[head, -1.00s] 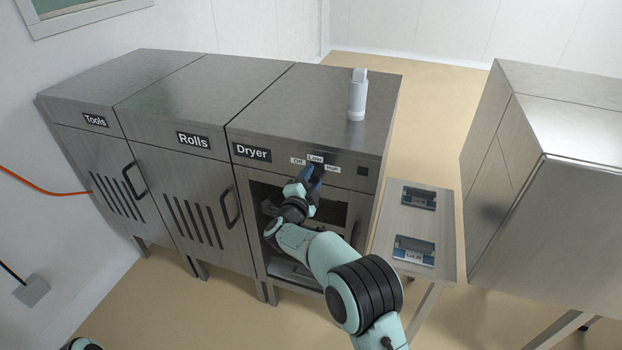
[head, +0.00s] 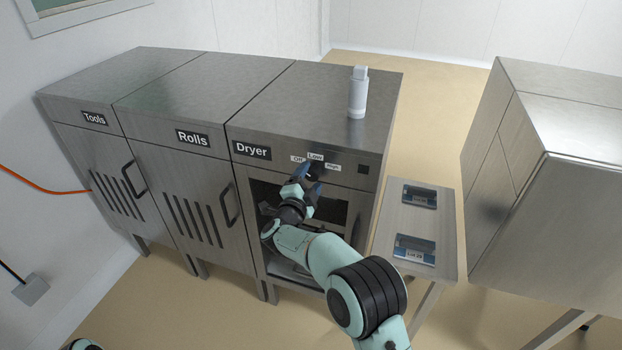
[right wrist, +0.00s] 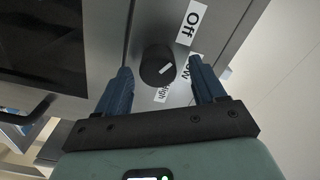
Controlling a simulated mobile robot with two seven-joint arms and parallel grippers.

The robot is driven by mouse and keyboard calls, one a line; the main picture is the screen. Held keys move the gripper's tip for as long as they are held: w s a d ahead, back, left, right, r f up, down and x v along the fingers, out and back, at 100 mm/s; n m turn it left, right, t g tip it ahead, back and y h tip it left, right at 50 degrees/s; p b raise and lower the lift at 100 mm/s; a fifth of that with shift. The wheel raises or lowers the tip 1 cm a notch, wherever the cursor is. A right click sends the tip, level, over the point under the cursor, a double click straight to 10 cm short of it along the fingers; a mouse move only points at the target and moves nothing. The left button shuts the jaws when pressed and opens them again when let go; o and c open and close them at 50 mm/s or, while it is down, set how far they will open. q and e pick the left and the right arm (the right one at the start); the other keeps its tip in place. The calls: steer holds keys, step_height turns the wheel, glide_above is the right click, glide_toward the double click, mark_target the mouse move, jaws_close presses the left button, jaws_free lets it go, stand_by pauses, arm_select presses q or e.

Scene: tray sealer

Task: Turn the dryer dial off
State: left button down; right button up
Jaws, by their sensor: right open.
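The dryer (head: 345,145) is the right steel cabinet of a row of three, with labels Off (head: 297,159), Low (head: 315,156) and High (head: 333,168) on its front panel. The dial (right wrist: 156,62) is a round black knob with a short white mark, seen in the right wrist view. The mark points to the Low and High side, away from Off. My right gripper (right wrist: 160,66) is open, its blue fingers on either side of the dial, with gaps visible. In the head view my right gripper (head: 306,183) largely hides the dial. My left gripper is out of view.
A white bottle (head: 358,92) stands on top of the dryer. A side table (head: 420,220) with blue-labelled packs stands to the right. Below the panel is the dryer's dark front opening (head: 335,212). The Rolls (head: 190,180) and Tools cabinets adjoin on the left.

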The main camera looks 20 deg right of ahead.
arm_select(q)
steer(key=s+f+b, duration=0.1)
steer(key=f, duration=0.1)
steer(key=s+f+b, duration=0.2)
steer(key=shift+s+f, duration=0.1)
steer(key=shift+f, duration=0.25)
arm_select(e)
steer(key=v, duration=1.2)
steer(key=shift+f, duration=0.1)
